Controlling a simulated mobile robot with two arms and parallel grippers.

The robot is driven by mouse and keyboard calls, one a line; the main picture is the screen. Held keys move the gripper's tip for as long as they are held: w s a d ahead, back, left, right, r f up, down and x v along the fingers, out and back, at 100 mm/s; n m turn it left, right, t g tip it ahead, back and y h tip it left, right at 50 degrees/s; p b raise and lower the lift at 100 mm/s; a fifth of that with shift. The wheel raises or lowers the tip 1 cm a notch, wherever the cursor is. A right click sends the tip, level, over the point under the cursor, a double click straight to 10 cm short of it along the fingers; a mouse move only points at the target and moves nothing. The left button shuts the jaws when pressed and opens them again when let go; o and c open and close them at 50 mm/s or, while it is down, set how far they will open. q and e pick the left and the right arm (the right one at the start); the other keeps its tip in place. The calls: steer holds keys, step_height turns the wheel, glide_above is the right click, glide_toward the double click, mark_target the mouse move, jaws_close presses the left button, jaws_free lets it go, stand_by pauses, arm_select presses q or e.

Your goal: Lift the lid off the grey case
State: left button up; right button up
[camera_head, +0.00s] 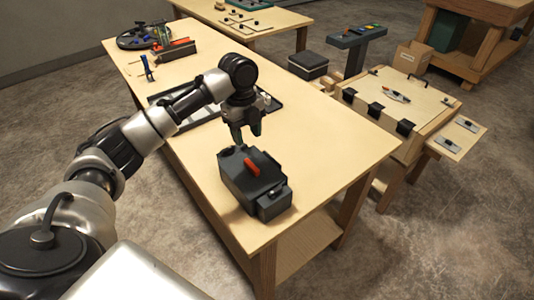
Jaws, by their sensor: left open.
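The grey case (242,186) stands on the near part of the long wooden table. It is dark grey, with its lid (266,172) on top and an orange-red handle (252,167) on the lid. My left gripper (238,143) hangs above and just behind the case, pointing down, open and empty. It looks apart from the handle, though the exact gap is hard to judge. My right gripper is not in view.
A dark-framed tray (180,103) lies behind the gripper, partly hidden by my arm. Farther back are a blue-handled tool (147,70) and a round dark item (140,38). The table right of the case is clear. A side bench (395,92) stands to the right.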

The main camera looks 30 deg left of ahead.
mark_target(251, 165)
arm_select(q)
steer(key=f, duration=0.1)
steer(key=s+f, duration=0.1)
steer(key=f, duration=0.1)
steer(key=shift+s+d+f+p, duration=0.1)
steer(key=shift+s+f+p, duration=0.05)
steer(key=shift+s+p, duration=0.25)
steer(key=f, duration=0.1)
steer(key=d+f+p, duration=0.1)
steer(key=f, duration=0.3)
steer(key=shift+w+d+p, duration=0.25)
steer(key=shift+p, duration=0.1)
steer(key=shift+s+f, duration=0.1)
steer(key=shift+f, duration=0.4)
jaws_close()
